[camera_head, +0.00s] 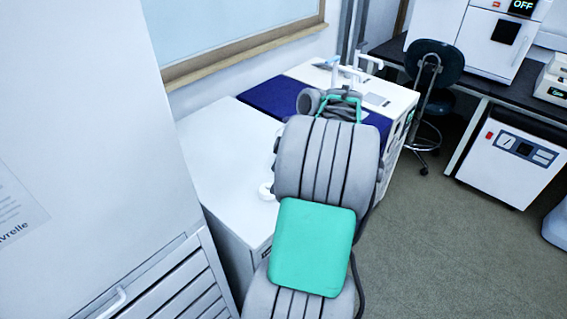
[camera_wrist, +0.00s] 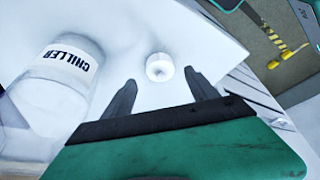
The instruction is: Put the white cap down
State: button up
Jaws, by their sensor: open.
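The white cap (camera_wrist: 159,67) is a small round ring-like piece with a dimple in its middle. In the wrist view it rests on a white surface (camera_wrist: 185,28), just beyond my gripper (camera_wrist: 157,92). The gripper's two dark fingers are spread apart, with nothing held between them. In the head view a small white round piece (camera_head: 266,191), which looks like the cap, sits on the white counter top (camera_head: 215,150) at the left edge of my arm. My arm hides the gripper fingers there.
A white cylinder labelled CHILLER (camera_wrist: 62,75) stands left of the fingers in the wrist view. A dark blue mat (camera_head: 275,97) lies farther back on the counter. A tall white cabinet (camera_head: 90,130) stands at left. A dark stool (camera_head: 434,65) is at right.

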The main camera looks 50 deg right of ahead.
jog(key=p+v, duration=0.1)
jog(key=v, duration=0.6)
jog(key=shift+r, duration=0.2)
jog(key=shift+s, duration=0.15)
